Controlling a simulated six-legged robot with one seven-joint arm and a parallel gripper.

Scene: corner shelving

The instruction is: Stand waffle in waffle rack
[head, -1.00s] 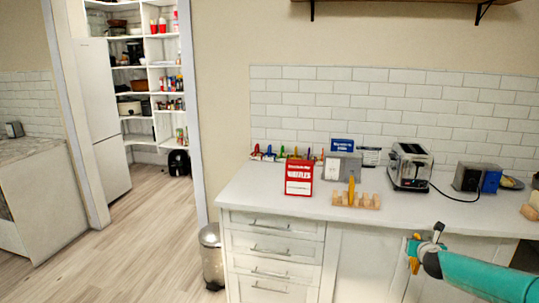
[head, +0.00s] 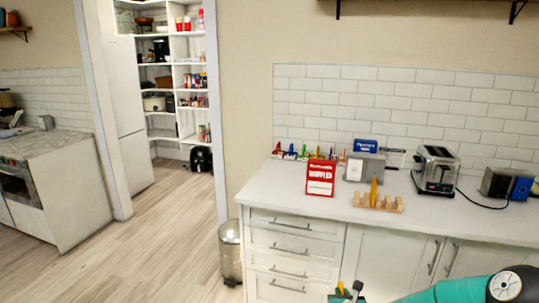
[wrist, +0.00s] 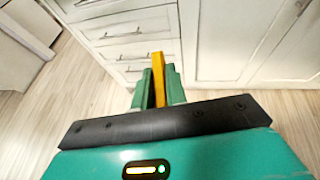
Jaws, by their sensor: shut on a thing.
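My gripper (head: 346,293) is at the bottom edge of the head view, in front of the white cabinets and below the counter top. In the wrist view its green fingers (wrist: 158,92) are shut on a yellow waffle (wrist: 158,68), seen edge-on and sticking out past the fingertips. The wooden waffle rack (head: 391,204) stands on the counter near its front edge, well beyond my gripper. One yellow-orange waffle (head: 374,188) stands upright in the rack, left of its middle. Its lower part is hidden by the rack.
A red waffle box (head: 321,178) stands left of the rack. A toaster (head: 436,168) stands behind it to the right, with a grey and blue box (head: 508,184) farther right. The counter (head: 275,190) is clear at its left. A metal bin (head: 230,255) stands on the floor.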

